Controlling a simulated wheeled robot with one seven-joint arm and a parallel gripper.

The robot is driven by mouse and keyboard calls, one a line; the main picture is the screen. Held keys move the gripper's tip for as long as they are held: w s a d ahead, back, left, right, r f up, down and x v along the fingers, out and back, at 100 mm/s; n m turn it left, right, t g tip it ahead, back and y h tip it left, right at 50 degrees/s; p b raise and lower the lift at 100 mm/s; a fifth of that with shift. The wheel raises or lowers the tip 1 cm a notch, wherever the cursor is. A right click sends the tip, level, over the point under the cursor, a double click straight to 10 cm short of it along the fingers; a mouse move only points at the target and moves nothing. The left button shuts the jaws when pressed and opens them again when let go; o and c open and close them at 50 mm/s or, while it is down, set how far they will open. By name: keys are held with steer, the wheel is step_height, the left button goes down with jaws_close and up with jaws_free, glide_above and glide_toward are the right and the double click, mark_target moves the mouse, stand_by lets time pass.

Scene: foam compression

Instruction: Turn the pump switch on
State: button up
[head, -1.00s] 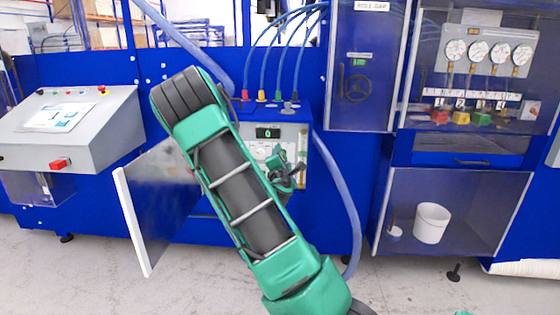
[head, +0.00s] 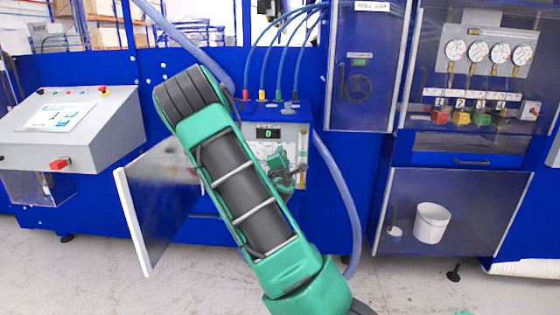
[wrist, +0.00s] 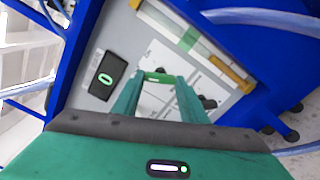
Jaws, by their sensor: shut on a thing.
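The pump panel (head: 291,132) is a pale unit set in the blue machine, with a black display (head: 268,133) reading a green 0. The display (wrist: 106,75) also shows in the wrist view. My gripper (head: 286,179) is at the front of this panel, partly hidden by my own arm in the head view. In the wrist view my gripper's two green fingers (wrist: 157,83) reach to the panel and are shut on a small bright green piece (wrist: 158,77), which looks like the pump switch. Its exact position is hard to read.
A black knob (wrist: 208,102) and a clear flow tube (wrist: 190,40) sit beside the fingers. An open door panel (head: 150,205) stands left of my arm. Blue hoses (head: 270,45) rise above the panel, and a thick hose (head: 345,195) hangs to its right.

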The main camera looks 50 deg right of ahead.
steer(key=m, duration=0.6)
steer(key=shift+s+d+m, duration=0.1)
steer(key=shift+d+m, duration=0.05)
steer(key=shift+m, duration=0.15)
steer(key=m, duration=0.4)
steer(key=shift+f, duration=0.15)
steer(key=shift+m, duration=0.4)
steer(key=o, duration=1)
steer(key=shift+o, duration=0.2)
steer(key=v, duration=1)
steer(key=shift+a, duration=0.35)
